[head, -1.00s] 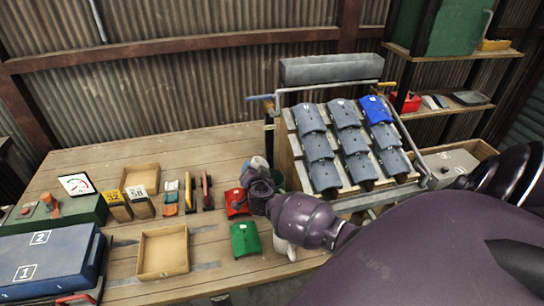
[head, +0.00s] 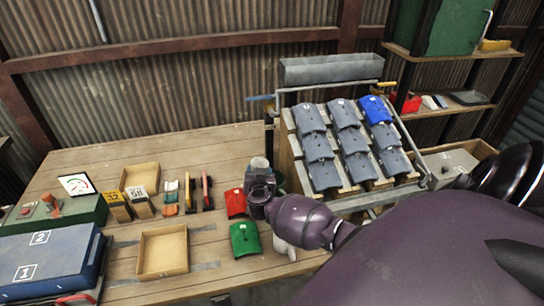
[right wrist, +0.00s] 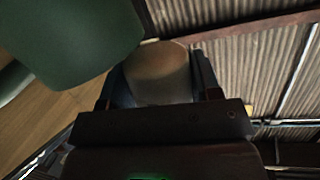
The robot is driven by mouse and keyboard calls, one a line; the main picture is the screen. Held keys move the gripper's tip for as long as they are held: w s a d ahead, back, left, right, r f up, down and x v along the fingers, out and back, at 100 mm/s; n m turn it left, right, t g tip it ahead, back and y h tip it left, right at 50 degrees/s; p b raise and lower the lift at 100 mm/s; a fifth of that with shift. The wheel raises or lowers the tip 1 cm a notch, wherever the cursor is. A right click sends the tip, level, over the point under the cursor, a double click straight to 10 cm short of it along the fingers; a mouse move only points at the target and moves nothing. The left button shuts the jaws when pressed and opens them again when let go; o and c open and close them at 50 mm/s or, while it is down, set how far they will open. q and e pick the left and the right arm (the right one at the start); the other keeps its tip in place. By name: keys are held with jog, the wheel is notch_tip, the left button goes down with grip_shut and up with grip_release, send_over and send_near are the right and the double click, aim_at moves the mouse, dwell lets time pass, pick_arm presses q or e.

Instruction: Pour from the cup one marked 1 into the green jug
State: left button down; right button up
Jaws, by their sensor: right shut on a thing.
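My right gripper (head: 260,180) is shut on a pale grey-white cup (head: 259,164) above the right part of the workbench. The cup also shows between the fingers in the right wrist view (right wrist: 160,72); no number is readable on it, and I cannot tell what is inside. The green jug (right wrist: 75,35) is large and close at the upper left of the right wrist view, beside the cup. In the head view the jug is mostly hidden behind my right gripper. My left gripper is not in view.
A rack of grey and blue curved tiles (head: 345,145) stands right of the gripper. A pale object (head: 284,246) is partly hidden under my right arm. A shallow wooden tray (head: 163,251) sits on the bench (head: 110,165).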

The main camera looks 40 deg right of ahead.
jog(key=shift+s+d+f+n, duration=0.15)
jog(key=shift+d+f+n, duration=0.1)
jog(key=shift+n, duration=0.55)
jog(key=shift+r, duration=0.15)
jog(key=shift+r, duration=1.45)
